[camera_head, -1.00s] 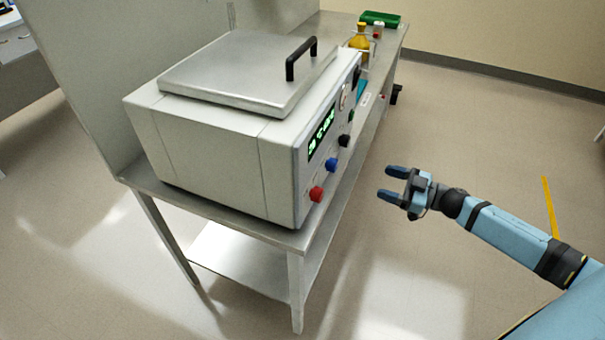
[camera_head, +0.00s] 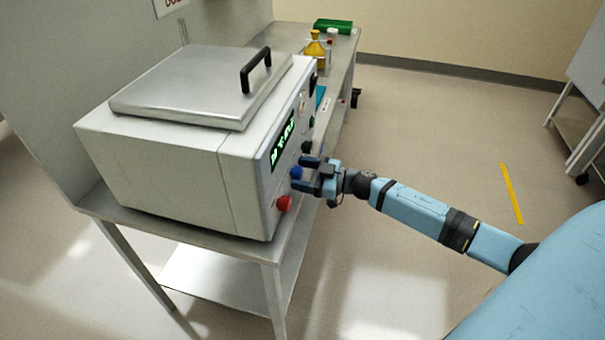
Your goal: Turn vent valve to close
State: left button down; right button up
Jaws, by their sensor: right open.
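A grey box-shaped instrument (camera_head: 165,165) stands on a metal bench. Its right-hand front panel has a red knob (camera_head: 284,203), a blue knob (camera_head: 296,172) and a black knob (camera_head: 307,147) in a row; I cannot read which one is the vent valve. My right gripper (camera_head: 304,173) is open, with its fingers pointing left at the panel by the blue knob. The blue knob shows between the fingertip ends; I cannot tell whether they touch it. My left gripper is not in view.
The instrument has a lid (camera_head: 195,85) with a black handle (camera_head: 256,68) and a green-lit display (camera_head: 283,141). A yellow bottle (camera_head: 315,48) and a green tray (camera_head: 333,25) stand farther along the bench (camera_head: 190,235).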

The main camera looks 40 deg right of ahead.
jog(key=c, duration=0.9)
jog(key=shift+c, duration=0.2)
